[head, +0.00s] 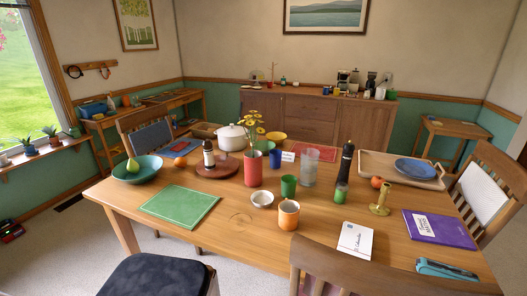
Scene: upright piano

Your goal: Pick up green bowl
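A teal-green bowl (150,172) sits on the far left corner area of the wooden dining table (240,215). A yellow-green pear (132,166) lies in it. Neither of my grippers shows in the head view, so I cannot see whether they are open or shut.
A green placemat (180,203) lies in front of the bowl, and an orange (180,162) is to its right. A dark-cushioned seat (155,276) and a wooden chair back (390,272) stand at the near side.

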